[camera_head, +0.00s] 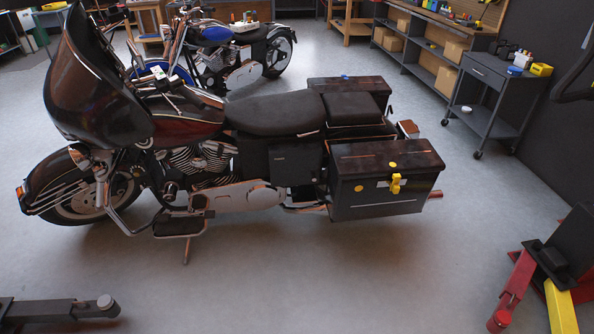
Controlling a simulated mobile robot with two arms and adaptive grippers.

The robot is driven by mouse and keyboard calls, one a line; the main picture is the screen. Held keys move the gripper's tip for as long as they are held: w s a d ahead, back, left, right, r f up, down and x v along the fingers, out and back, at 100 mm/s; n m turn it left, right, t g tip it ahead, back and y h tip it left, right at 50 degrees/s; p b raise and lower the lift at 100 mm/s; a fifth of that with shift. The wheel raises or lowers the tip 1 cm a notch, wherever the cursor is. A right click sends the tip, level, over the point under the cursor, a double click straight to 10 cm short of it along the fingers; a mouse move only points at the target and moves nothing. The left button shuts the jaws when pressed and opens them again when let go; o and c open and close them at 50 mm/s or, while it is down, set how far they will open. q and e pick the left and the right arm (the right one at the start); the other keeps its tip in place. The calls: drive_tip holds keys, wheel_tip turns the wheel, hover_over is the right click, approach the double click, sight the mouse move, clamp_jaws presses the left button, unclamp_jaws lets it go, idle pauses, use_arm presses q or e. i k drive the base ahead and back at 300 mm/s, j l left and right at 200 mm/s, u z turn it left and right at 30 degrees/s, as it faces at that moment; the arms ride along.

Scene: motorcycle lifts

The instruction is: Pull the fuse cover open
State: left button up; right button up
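A dark touring motorcycle (272,116) stands side-on in the middle of the view, its front wheel to the left. A dark, squarish side panel (296,166) with a small light mark sits below the seat, flush with the bodywork. It looks closed. It may be the fuse cover, but I cannot tell for certain. Behind it is a dark side case (372,204) with a yellow latch (397,183) and round yellow dots; its lid looks shut. Neither of my grippers can be made out in this view.
A blue motorcycle (232,52) stands behind. A grey cart (492,100) and shelving with boxes (420,50) are at the right. Red and yellow lift parts (545,275) stand at lower right, and a dark arm-like bar (60,310) lies at lower left.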

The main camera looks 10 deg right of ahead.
sight(295, 163)
drive_tip(key=i, duration=0.95)
